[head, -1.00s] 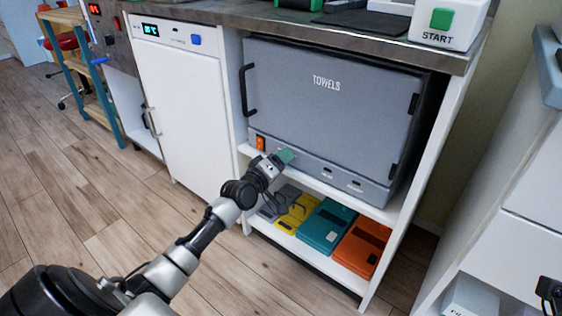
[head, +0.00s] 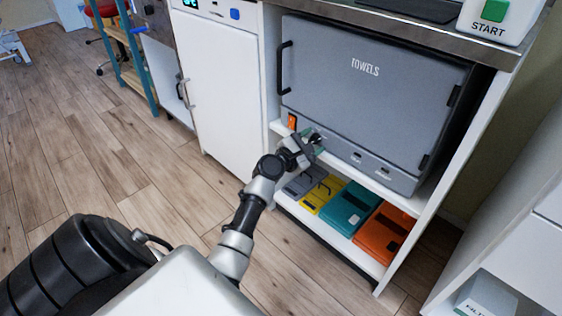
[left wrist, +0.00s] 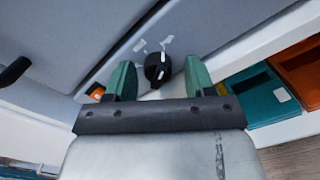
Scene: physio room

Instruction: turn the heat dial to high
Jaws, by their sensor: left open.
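The heat dial is a black round knob (left wrist: 157,67) with a white pointer line, on the lower front strip of the grey towel cabinet (head: 372,88). In the left wrist view the knob shows just beyond and between the green fingertips of my left gripper (left wrist: 158,78). The fingers stand apart on either side of it, and I cannot tell whether they touch it. In the head view my left gripper (head: 314,145) is at the cabinet's lower front edge, right of the orange switch (head: 292,121). Pale markings sit above the knob, too blurred to read. My right gripper is not in view.
Below the cabinet, a shelf holds grey, yellow, teal (head: 350,208) and orange (head: 384,234) flat cases. A black door handle (head: 284,68) juts out at the cabinet's left. A white cupboard (head: 222,90) stands to the left. Wooden floor lies open at left.

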